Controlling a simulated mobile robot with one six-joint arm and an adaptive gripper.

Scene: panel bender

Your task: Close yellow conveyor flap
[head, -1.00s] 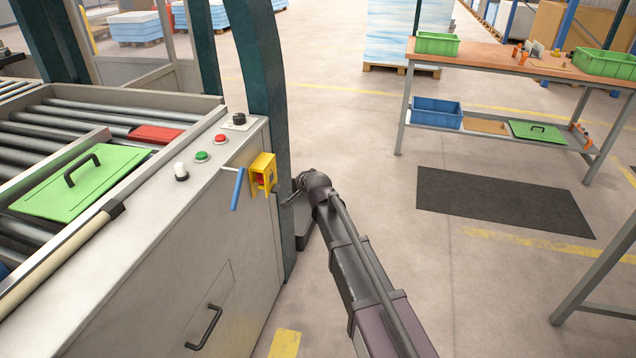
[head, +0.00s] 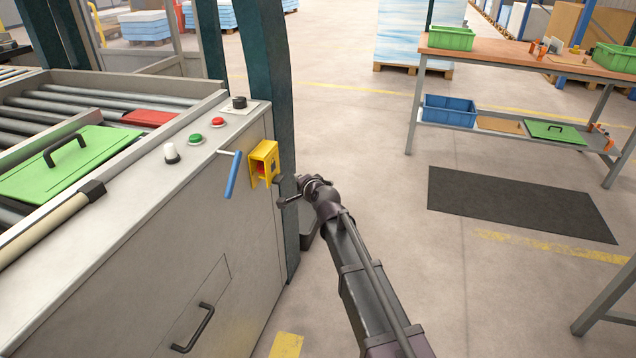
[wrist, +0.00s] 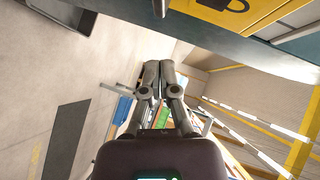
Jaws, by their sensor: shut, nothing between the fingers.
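The yellow housing (head: 264,160) sits at the corner of the grey machine, with something red inside its side. A yellow panel with a black padlock mark (wrist: 225,12) fills the top right of the wrist view. I cannot tell which part is the flap or how far it stands open. My gripper (head: 284,203) is just below and to the right of the yellow housing, beside the dark green post. In the wrist view its fingers (wrist: 160,68) are together and empty, apart from the yellow panel.
A blue-handled lever (head: 233,174) hangs left of the yellow housing. The dark green post (head: 272,100) stands close to my gripper. Buttons (head: 195,139) line the machine top by a green lid (head: 70,160). Open floor lies right, with a dark mat (head: 520,203) and a workbench (head: 520,57).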

